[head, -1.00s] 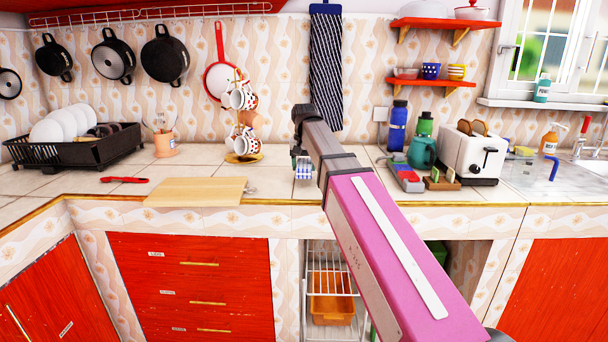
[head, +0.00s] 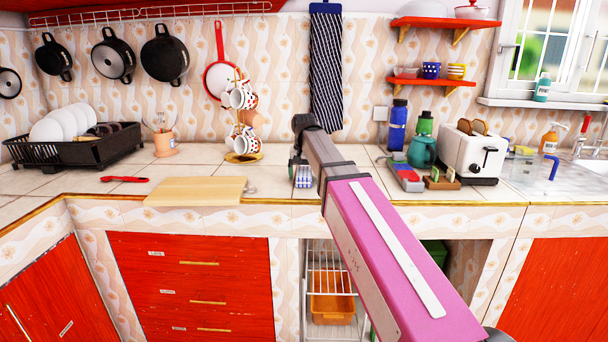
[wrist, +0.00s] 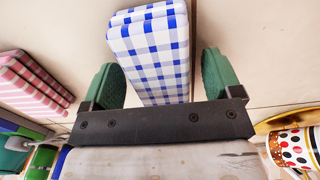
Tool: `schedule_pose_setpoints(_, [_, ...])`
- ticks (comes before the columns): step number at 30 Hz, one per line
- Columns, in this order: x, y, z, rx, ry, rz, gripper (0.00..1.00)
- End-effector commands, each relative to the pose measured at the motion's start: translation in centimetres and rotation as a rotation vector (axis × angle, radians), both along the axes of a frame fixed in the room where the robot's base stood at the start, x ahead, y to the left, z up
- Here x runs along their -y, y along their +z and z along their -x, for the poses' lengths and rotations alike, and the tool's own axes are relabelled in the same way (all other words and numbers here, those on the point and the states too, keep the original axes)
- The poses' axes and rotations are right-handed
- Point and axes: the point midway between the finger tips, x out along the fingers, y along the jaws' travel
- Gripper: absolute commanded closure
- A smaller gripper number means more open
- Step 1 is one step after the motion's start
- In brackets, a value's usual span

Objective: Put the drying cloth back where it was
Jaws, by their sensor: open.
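A folded blue-and-white checkered cloth (wrist: 150,45) lies on the tiled counter in the wrist view. In the head view it (head: 303,176) shows small near the counter's front, partly hidden by my arm. My gripper (wrist: 158,62) is open, with one green finger on each side of the cloth. A gap shows between the cloth and each finger. In the head view my gripper is mostly hidden behind my wrist. A dark striped cloth (head: 325,70) hangs on the wall behind. I cannot tell which cloth is the drying cloth.
A mug tree (head: 243,130) stands left of my gripper and a cutting board (head: 196,191) lies at the front edge. Bottles, a teal kettle (head: 421,152) and a toaster (head: 473,154) stand to the right. A folded pink cloth (wrist: 32,82) shows in the wrist view.

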Motion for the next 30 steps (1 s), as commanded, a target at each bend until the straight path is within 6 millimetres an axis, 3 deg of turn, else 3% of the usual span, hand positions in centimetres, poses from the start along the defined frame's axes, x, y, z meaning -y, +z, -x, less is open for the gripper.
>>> schedule_pose_setpoints(8, [0.0,2.5,-0.1,0.001,0.0,0.0,0.16])
schedule_pose_setpoints(21, [0.0,10.1,-0.1,0.001,0.0,0.0,0.16])
schedule_pose_setpoints(30, [0.0,12.2,0.0,0.0,0.0,0.0,0.16])
